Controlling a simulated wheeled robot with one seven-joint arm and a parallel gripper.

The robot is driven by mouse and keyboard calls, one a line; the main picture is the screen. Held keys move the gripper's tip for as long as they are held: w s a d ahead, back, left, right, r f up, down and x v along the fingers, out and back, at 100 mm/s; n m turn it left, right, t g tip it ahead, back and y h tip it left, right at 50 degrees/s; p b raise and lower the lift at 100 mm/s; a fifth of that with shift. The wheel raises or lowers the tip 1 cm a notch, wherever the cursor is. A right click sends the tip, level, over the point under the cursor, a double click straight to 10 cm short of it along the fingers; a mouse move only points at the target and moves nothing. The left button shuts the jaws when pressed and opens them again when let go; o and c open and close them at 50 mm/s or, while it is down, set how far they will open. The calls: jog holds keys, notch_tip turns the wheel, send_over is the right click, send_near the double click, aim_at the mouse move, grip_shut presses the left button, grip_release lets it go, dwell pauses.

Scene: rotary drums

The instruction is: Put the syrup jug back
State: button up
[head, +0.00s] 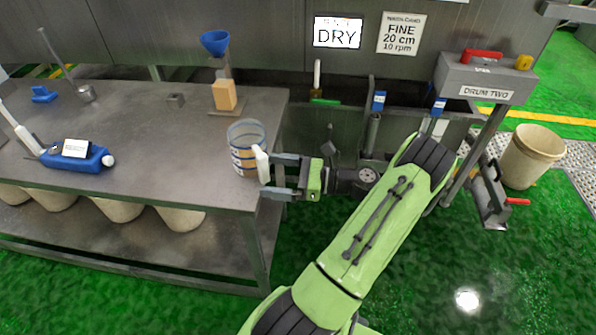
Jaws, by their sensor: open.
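The syrup jug is most likely the clear, banded vessel (246,134) with amber bands and a white upright handle (261,166). It stands upright at the right front corner of the steel table (150,140). My gripper (269,175) reaches in from the right at about the handle's height. Its two fingers are apart, with their tips at the handle's right side. I cannot tell whether the handle is between the fingers or whether they touch it.
A blue funnel (214,43) stands above a tan block (224,95) behind the jug. A blue device (77,156) lies at the table's left. The table's middle is mostly clear. Pale tubs (118,210) sit below. The drum two stand (487,80) is at right.

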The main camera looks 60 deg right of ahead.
jog(key=p+v, duration=0.1)
jog(key=v, duration=0.6)
dwell(0.4)
